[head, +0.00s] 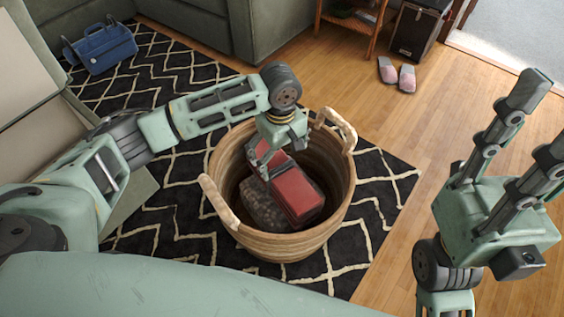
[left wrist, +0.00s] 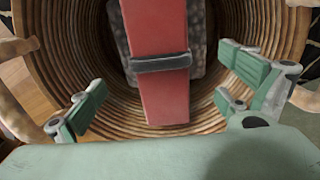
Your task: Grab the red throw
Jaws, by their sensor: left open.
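The red throw (head: 296,192) is a folded red bundle with a dark band, lying inside the round wicker basket (head: 340,190). It rests beside or on a dark grey speckled item (head: 262,203). In the left wrist view the red throw (left wrist: 160,95) runs down the middle as a strip with its dark band across it. My left gripper (head: 264,163) reaches down into the basket at the throw's far left end. In its wrist view the left gripper (left wrist: 163,95) is open, with fingers on either side of the throw and apart from it. My right gripper (head: 540,115) is raised at the right, open and empty.
The basket has two raised handles (head: 219,203) and stands on a black patterned rug (head: 160,215). A green sofa (head: 185,25) lies behind. A blue bag (head: 103,48) is at the far left. Pink slippers (head: 398,74) lie on the bare wood floor at right.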

